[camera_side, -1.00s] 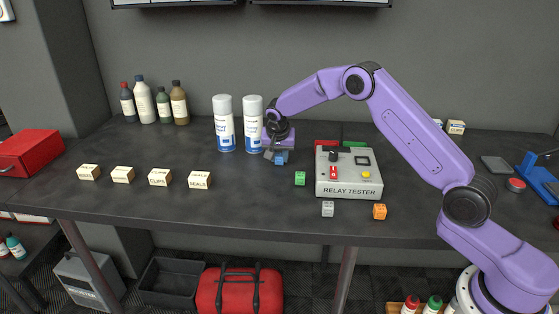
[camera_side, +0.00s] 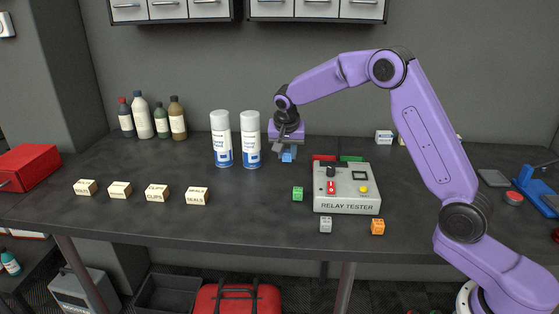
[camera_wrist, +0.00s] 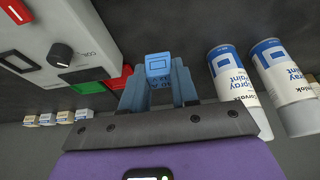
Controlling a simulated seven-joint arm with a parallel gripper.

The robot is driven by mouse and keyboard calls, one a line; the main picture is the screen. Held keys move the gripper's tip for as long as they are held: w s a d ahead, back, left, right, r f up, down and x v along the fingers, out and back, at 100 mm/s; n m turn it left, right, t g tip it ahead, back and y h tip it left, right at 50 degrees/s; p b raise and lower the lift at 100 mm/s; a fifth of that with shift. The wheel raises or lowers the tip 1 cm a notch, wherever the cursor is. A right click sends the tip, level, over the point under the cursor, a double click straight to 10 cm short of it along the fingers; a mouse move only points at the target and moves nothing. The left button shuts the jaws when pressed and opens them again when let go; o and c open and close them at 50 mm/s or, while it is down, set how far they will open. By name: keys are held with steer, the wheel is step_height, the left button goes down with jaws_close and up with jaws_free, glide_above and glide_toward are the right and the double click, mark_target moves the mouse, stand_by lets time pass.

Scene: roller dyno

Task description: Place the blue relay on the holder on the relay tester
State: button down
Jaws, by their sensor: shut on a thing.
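The blue relay (camera_side: 288,156) is held between the fingers of my gripper (camera_side: 287,150), just behind and left of the relay tester. In the wrist view the relay (camera_wrist: 158,70) sits between the two blue-grey fingertips (camera_wrist: 159,82), which are shut on it. It appears a little above the table. The relay tester (camera_side: 346,206) is a light grey box with a black knob, a red switch, a yellow button and a small display. Part of it shows at the left of the wrist view (camera_wrist: 40,72). I cannot clearly make out its holder.
Two spray cans (camera_side: 221,142) stand close left of my gripper. A red piece (camera_side: 323,158) and a green piece (camera_side: 351,158) lie along the tester's back edge. Green (camera_side: 297,194), grey (camera_side: 325,225) and orange (camera_side: 377,227) relays lie around the tester.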

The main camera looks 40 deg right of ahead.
steer(key=s+d+r, duration=0.3)
steer(key=s, duration=0.7)
steer(key=s+d+r, duration=0.3)
steer(key=s+r, duration=0.1)
steer(key=s, duration=0.6)
steer(key=s+d+r, duration=0.3)
steer(key=s+d, duration=0.1)
steer(key=s, duration=0.5)
glide_above(360, 176)
steer(key=s+a, duration=0.1)
step_height(360, 176, down, 9)
steer(key=shift+s+a+f, duration=0.1)
steer(key=shift+s+f, duration=0.05)
steer(key=shift+f, duration=0.05)
steer(key=shift+w+f, duration=0.3)
steer(key=shift+f, duration=1.6)
steer(key=shift+f, duration=0.25)
